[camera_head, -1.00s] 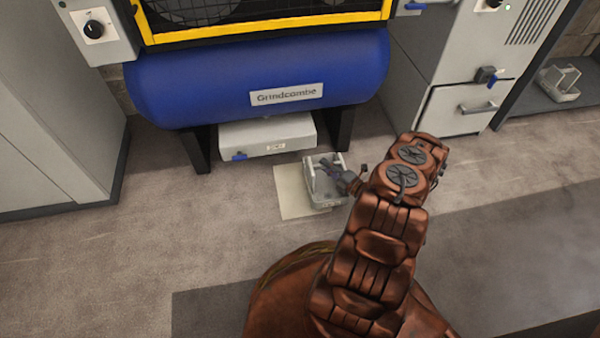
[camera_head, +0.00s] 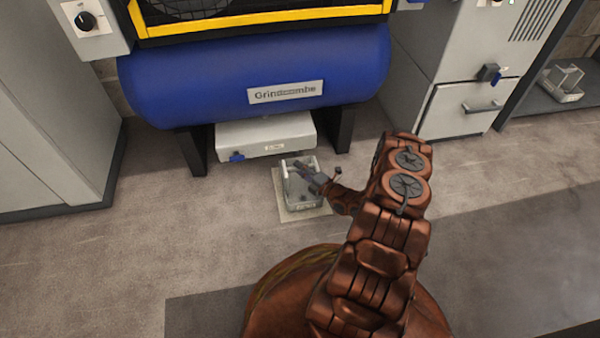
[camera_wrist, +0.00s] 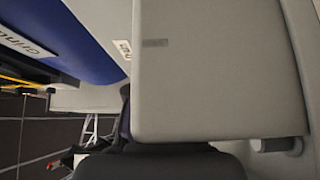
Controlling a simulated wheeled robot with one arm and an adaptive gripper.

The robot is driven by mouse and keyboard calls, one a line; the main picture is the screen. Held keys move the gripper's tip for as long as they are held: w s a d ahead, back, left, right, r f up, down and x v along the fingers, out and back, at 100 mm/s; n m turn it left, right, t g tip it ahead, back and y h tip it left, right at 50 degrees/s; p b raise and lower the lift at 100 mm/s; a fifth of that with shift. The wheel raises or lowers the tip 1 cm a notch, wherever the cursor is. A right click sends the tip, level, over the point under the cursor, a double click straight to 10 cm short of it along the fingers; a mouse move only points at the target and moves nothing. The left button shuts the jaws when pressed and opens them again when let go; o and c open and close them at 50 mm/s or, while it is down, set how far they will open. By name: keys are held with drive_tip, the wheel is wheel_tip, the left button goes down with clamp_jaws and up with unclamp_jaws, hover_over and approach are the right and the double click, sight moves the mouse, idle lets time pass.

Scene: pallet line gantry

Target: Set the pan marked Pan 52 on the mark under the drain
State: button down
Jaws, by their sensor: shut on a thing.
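A light grey open pan (camera_head: 301,205) with a raised handle is over the pale square mark (camera_head: 324,211) on the floor, in front of the blue tank. The mark shows at its left and right edges. A label on the pan's front is too small to read. I cannot tell whether the pan touches the floor. My gripper (camera_head: 306,172) is shut on the pan at its handle, reaching in from the right. The drain's blue valve (camera_head: 237,157) is on the grey box behind, left of the pan. In the wrist view a large grey surface (camera_wrist: 215,75) hides most of the grip.
The blue Grindcombe tank (camera_head: 250,70) stands on dark legs above the grey box (camera_head: 265,137). Another grey pan (camera_head: 562,84) sits on a dark shelf at the right. A grey cabinet (camera_head: 50,110) is at the left. The floor left of the mark is clear.

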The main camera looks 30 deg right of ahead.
drive_tip(key=shift+f, duration=0.4)
drive_tip(key=c, duration=1)
unclamp_jaws()
drive_tip(key=shift+c, duration=0.2)
